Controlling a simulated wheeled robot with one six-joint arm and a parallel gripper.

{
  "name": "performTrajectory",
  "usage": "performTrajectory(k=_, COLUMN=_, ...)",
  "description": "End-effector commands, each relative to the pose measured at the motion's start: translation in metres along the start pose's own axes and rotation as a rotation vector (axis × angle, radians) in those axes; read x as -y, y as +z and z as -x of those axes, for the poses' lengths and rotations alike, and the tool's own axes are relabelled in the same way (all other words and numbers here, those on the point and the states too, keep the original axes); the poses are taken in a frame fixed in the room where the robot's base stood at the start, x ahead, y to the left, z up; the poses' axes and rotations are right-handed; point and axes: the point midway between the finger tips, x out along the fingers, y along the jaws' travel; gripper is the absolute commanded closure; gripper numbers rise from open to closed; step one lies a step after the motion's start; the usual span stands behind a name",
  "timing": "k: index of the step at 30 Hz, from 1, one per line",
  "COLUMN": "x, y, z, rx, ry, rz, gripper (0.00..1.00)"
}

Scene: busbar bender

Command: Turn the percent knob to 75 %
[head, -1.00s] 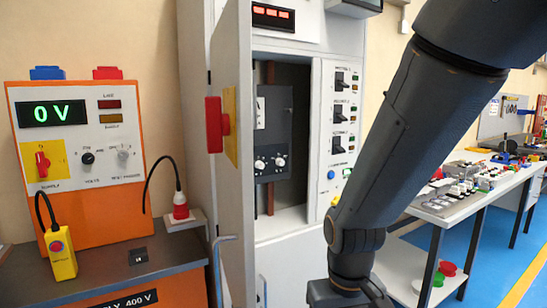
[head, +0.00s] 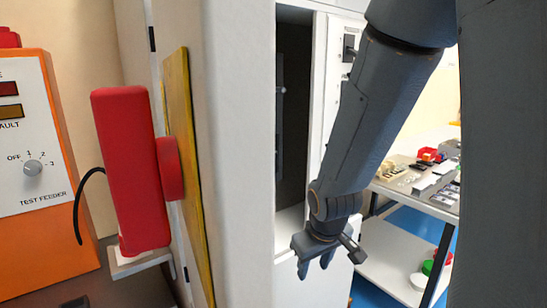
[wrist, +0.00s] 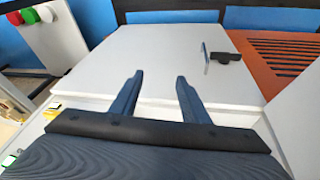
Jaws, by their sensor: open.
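I cannot make out any knob marked in percent in either view. The open cabinet (head: 290,218) stands in the middle of the head view. Its dark interior (head: 292,115) shows only as a narrow strip, with most of it hidden behind the open door (head: 238,140). My gripper (head: 315,268) hangs in front of the cabinet's lower right, pointing down, apart from any knob. In the wrist view my gripper (wrist: 158,82) shows two separated fingers with nothing between them, over a white panel (wrist: 100,60).
The door's red handle (head: 130,170) on a yellow plate (head: 185,160) is close at the left. A bench (head: 410,195) with parts stands at the right.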

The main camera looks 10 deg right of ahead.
Motion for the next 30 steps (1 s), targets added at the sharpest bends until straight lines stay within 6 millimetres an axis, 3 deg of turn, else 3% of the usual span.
performTrajectory(k=6, x=-0.031, y=-0.097, z=0.005, rx=-0.370, ry=0.082, rz=0.298, gripper=0.58)
performTrajectory(k=13, x=-0.042, y=-0.174, z=0.040, rx=-0.775, ry=0.169, rz=0.564, gripper=0.58)
performTrajectory(k=18, x=-0.042, y=-0.201, z=0.078, rx=-1.043, ry=0.232, rz=0.689, gripper=0.58)
performTrajectory(k=22, x=-0.041, y=-0.209, z=0.101, rx=-1.184, ry=0.269, rz=0.735, gripper=0.58)
performTrajectory(k=30, x=-0.038, y=-0.220, z=0.115, rx=-1.280, ry=0.294, rz=0.760, gripper=0.58)
